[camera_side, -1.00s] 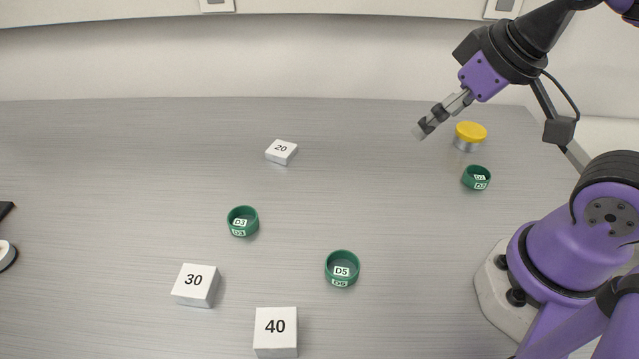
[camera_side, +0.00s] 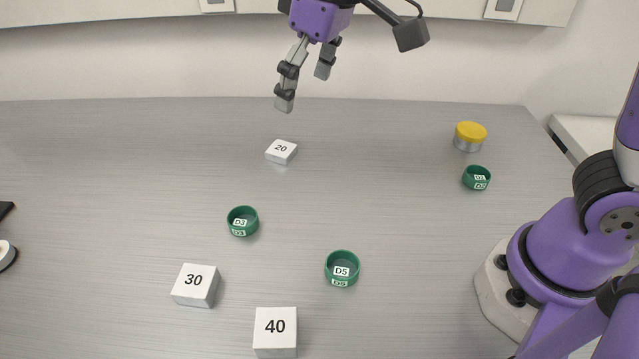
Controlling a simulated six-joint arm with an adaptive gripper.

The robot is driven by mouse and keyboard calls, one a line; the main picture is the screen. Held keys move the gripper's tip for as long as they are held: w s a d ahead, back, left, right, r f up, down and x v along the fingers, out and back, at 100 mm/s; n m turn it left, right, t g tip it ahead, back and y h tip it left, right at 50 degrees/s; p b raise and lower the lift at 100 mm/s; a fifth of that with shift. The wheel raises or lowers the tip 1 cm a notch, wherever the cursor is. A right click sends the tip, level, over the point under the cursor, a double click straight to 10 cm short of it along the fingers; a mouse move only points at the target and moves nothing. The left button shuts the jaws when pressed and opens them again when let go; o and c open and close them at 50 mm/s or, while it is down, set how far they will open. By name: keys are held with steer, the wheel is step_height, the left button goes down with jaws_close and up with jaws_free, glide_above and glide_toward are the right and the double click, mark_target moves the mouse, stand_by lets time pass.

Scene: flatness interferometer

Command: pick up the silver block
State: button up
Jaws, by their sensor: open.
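Three pale silver-white blocks lie on the table, and I cannot tell from colour alone which one is the silver block. The small flat block marked 20 (camera_side: 281,152) is at the back, left of centre. The block marked 30 (camera_side: 195,285) is at the front left. The larger block marked 40 (camera_side: 275,332) is at the front edge of the picture. My gripper (camera_side: 303,89) is open and empty, its fingers apart and pointing down. It hangs in the air above the block marked 20 and a little to its right in the picture, not touching it.
Green ring-shaped cups stand at D3 (camera_side: 243,222), D5 (camera_side: 342,269) and at the right (camera_side: 476,177). A yellow-topped silver cylinder (camera_side: 469,137) stands at the back right. Dark and white items show at the left edge. The table around the block marked 20 is clear.

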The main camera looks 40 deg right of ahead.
steer(key=w+a+f+n+g, duration=0.1)
steer(key=w+a+f+n, duration=0.15)
steer(key=a, duration=0.65)
steer(key=n+g+h, duration=0.1)
steer(key=n+g, duration=0.1)
glide_toward(199, 280)
step_height(199, 280, down, 4)
steer(key=shift+s+a+f, duration=0.1)
steer(key=shift+s+a, duration=0.05)
steer(key=shift+a, duration=0.05)
steer(key=shift+d+f, duration=0.1)
steer(key=shift+f, duration=2.65)
steer(key=c, duration=1.4)
